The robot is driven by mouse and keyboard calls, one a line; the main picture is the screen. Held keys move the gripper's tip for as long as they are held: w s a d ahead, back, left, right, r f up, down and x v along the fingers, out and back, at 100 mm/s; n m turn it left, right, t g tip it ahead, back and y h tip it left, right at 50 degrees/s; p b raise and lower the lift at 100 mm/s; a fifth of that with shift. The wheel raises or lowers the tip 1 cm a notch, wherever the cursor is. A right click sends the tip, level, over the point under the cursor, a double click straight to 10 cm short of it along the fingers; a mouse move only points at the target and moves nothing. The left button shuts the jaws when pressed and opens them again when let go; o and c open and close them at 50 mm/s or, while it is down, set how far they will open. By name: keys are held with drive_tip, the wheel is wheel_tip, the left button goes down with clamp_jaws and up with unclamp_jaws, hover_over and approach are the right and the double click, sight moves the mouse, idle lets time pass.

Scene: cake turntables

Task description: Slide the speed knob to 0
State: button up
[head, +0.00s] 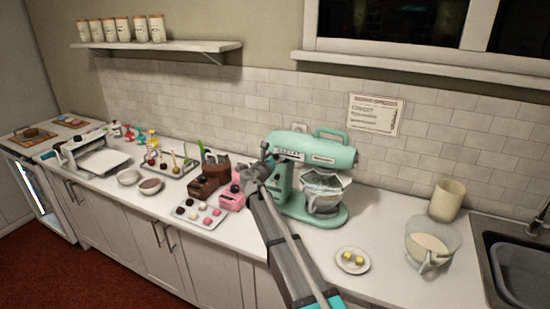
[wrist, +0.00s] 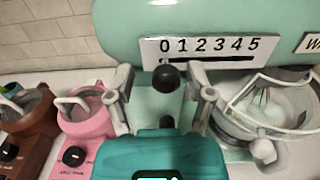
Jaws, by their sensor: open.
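The teal stand mixer (head: 325,150) stands on the counter, and its teal body fills the top of the wrist view (wrist: 220,20). A white plate (wrist: 215,48) on it reads 0 to 5 above a dark slot. The round black speed knob (wrist: 166,77) shows just below the 0, at the slot's left end; it hides that end of the slot. My gripper (wrist: 165,92) is open, one finger left and one right of the knob, with visible gaps. In the head view my gripper (head: 262,170) is at the mixer's left side and hides the knob.
Pink (head: 232,197) and brown (head: 209,180) machines stand left of the mixer, close to my gripper. A metal bowl (head: 324,192) sits under the mixer head. A small plate (head: 352,261) and a glass bowl (head: 432,243) are to the right.

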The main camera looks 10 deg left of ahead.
drive_tip(key=shift+s, duration=0.1)
drive_tip(key=v, duration=1.1)
drive_tip(key=shift+s, duration=0.35)
drive_tip(key=shift+a, duration=0.1)
drive_tip(key=s+d+f+m+g+h, duration=0.1)
drive_tip(key=s+d+f+m+g, duration=0.25)
drive_tip(key=d, duration=0.55)
drive_tip(key=s+d+f+m+g+h, duration=0.1)
drive_tip(key=d+f+m+g, duration=0.25)
drive_tip(key=d+m, duration=0.4)
drive_tip(key=s+d+f+m+g, duration=0.25)
drive_tip(key=d+f+m, duration=0.2)
drive_tip(key=d, duration=0.45)
drive_tip(key=s+d+f+m+g+y, duration=0.3)
drive_tip(key=s+d+m+g, duration=0.1)
drive_tip(key=s+m, duration=0.4)
drive_tip(key=s+d+f+m+g+y, duration=0.4)
drive_tip(key=s+d+m, duration=0.3)
drive_tip(key=s, duration=0.5)
drive_tip(key=shift+s+m, duration=0.2)
drive_tip(key=shift+m, duration=0.95)
drive_tip(key=shift+d, duration=0.1)
